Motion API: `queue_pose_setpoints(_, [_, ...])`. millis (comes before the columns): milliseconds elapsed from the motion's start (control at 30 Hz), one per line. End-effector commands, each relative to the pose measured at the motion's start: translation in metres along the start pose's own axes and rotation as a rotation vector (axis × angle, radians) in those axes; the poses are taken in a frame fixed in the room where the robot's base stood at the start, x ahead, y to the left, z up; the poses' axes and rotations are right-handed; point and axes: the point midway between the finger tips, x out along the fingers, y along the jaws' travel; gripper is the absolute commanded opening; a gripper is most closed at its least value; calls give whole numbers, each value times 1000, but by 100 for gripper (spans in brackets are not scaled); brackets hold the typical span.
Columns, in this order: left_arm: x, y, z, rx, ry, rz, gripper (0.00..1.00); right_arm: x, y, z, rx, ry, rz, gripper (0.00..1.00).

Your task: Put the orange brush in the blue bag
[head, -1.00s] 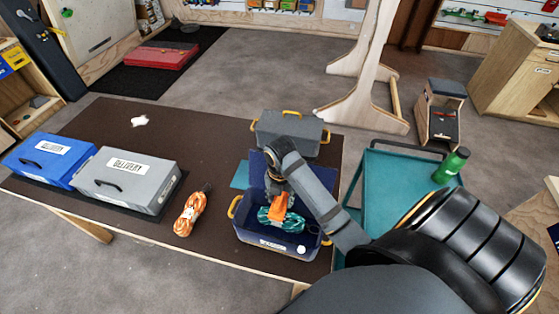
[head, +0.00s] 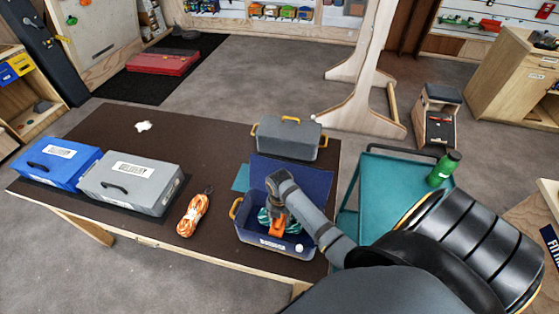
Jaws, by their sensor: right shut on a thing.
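The orange brush (head: 277,229) is in my right gripper (head: 276,217), whose arm reaches in from the right. The gripper points down and is shut on the brush. The blue bag (head: 262,241) is dark blue and box-shaped, with yellow handles, and stands open on the brown table with its blue flap or lid (head: 300,178) behind it. The brush is over or inside the bag's opening near its front wall; I cannot tell whether it touches the bag. A teal rope (head: 292,224) lies in the bag, partly hidden by my gripper and brush. My left gripper is not in view.
An orange and white rope (head: 194,214) lies left of the bag. A grey case (head: 132,188) and a blue case (head: 48,165) stand further left. A grey box with yellow handles (head: 288,146) is behind. A teal cart (head: 385,190) with a green bottle (head: 444,168) stands right.

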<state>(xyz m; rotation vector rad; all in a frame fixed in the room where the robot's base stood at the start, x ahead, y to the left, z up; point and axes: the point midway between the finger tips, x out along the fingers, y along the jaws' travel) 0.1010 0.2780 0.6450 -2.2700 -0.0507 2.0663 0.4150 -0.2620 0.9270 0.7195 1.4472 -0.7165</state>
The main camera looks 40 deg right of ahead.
Motion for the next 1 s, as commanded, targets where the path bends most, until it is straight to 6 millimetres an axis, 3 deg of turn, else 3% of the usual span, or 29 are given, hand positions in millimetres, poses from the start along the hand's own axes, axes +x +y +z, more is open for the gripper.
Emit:
queue_pose_setpoints(200, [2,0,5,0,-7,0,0,5,0,0,0,0,0,14])
queue_pose_setpoints(233, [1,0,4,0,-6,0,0,4,0,0,0,0,0,50])
queue_pose_setpoints(367, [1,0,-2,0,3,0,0,4,0,0,0,0,0,68])
queue_pose_setpoints(767, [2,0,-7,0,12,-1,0,-3,0,1,0,-1,0,69])
queue_pose_setpoints(1000, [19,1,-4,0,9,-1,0,-55,0,2,-1,-6,3,69])
